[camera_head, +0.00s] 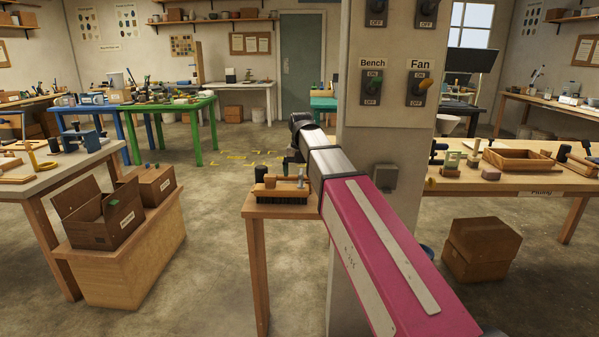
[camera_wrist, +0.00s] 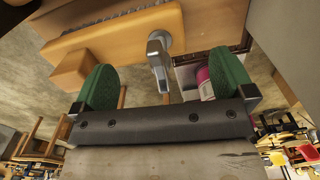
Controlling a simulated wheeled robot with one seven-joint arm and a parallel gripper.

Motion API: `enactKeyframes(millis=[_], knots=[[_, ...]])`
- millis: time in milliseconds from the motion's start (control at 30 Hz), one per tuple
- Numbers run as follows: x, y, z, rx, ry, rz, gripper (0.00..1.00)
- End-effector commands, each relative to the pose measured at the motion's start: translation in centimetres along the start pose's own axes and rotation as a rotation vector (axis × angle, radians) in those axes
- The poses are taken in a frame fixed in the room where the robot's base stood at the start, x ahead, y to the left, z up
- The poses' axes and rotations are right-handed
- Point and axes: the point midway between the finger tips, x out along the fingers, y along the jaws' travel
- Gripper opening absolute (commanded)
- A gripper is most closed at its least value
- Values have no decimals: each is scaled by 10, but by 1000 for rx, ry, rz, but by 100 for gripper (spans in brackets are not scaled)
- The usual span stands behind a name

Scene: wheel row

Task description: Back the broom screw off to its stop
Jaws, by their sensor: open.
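The broom head (camera_head: 281,196), a wooden block with dark bristles, sits on a narrow wooden stand (camera_head: 256,235) beside the pillar. In the wrist view its orange wood (camera_wrist: 125,40) fills the top, with grey bristles above. A metal screw (camera_wrist: 158,58) with a flat lever-like end sticks out of the wood. My gripper (camera_wrist: 164,72) has green fingers, spread wide, one on each side of the screw. Neither finger visibly touches it, and the gap between them holds nothing gripped. In the head view my arm hides most of the gripper.
A pillar (camera_head: 388,130) with Bench and Fan switches stands right of the stand. A bench (camera_head: 520,185) with a tray is at right. Cardboard boxes (camera_head: 105,215) on a wooden chest are at left. Open floor lies between chest and stand.

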Motion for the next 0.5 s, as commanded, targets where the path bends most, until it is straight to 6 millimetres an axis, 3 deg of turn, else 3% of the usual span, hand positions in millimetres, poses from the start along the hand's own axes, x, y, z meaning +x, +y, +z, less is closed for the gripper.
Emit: enactKeyframes(millis=[500], knots=[[-41,0,1,0,-1,0,100]])
